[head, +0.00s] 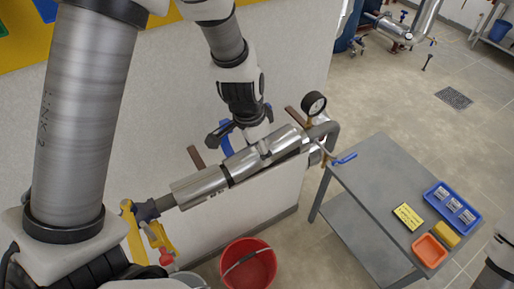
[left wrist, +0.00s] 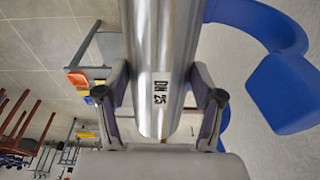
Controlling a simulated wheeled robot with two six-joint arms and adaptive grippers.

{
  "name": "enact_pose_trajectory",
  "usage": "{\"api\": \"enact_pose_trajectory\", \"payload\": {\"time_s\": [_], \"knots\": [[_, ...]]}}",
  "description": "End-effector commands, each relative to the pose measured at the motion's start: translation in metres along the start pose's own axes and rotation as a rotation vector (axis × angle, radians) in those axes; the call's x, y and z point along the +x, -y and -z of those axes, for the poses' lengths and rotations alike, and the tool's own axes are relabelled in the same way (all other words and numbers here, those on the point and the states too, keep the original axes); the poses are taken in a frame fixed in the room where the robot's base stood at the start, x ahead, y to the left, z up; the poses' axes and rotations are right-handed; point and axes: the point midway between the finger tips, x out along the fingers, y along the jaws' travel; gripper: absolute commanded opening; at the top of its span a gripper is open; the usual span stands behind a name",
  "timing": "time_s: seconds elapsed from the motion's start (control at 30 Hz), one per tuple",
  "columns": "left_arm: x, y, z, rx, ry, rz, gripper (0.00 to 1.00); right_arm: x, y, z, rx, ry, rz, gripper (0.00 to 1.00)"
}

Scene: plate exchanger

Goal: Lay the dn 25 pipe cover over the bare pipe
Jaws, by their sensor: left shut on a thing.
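The dn 25 pipe cover (left wrist: 158,60) is a shiny silver half-shell with a "DN 25" label. In the left wrist view it lies between the two fingers of my left gripper (left wrist: 160,112), which is shut on it. In the head view my left gripper (head: 243,128) comes from above, and the cover (head: 250,157) lies along the pipe line by the wall. A dark strip shows along its lower edge; I cannot tell whether it touches the pipe. Another silver covered section (head: 198,187) sits to its left. My right gripper is not in view.
A pressure gauge (head: 313,104) and a blue-handled valve (head: 345,158) stand at the pipe's right end. A red bucket (head: 248,268) stands below. A grey table (head: 365,185) at right bears a blue tray (head: 436,190) and an orange tray (head: 429,250).

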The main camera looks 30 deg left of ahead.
Motion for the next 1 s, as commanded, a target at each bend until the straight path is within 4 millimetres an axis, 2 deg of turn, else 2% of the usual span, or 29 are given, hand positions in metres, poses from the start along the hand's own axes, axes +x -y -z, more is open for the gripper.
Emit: {"api": "enact_pose_trajectory", "payload": {"time_s": [0.27, 0.3, 0.37, 0.77, 0.87, 1.0], "knots": [[0.005, -0.003, -0.005, -0.002, 0.014, -0.010, 0.06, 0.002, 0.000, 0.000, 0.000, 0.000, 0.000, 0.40], [0.005, -0.003, -0.005, -0.002, 0.015, -0.011, 0.74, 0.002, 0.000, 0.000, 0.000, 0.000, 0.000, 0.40], [0.005, -0.003, -0.005, -0.002, 0.015, -0.010, 0.95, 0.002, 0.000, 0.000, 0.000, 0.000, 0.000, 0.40], [-0.001, -0.002, -0.003, -0.001, 0.007, -0.006, 0.96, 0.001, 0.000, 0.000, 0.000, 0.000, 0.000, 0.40], [-0.015, -0.001, -0.001, 0.000, 0.003, -0.006, 0.96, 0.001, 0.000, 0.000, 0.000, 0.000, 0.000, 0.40], [-0.048, -0.001, -0.001, 0.001, 0.003, -0.004, 0.96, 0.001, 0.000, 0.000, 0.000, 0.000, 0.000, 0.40]]}}
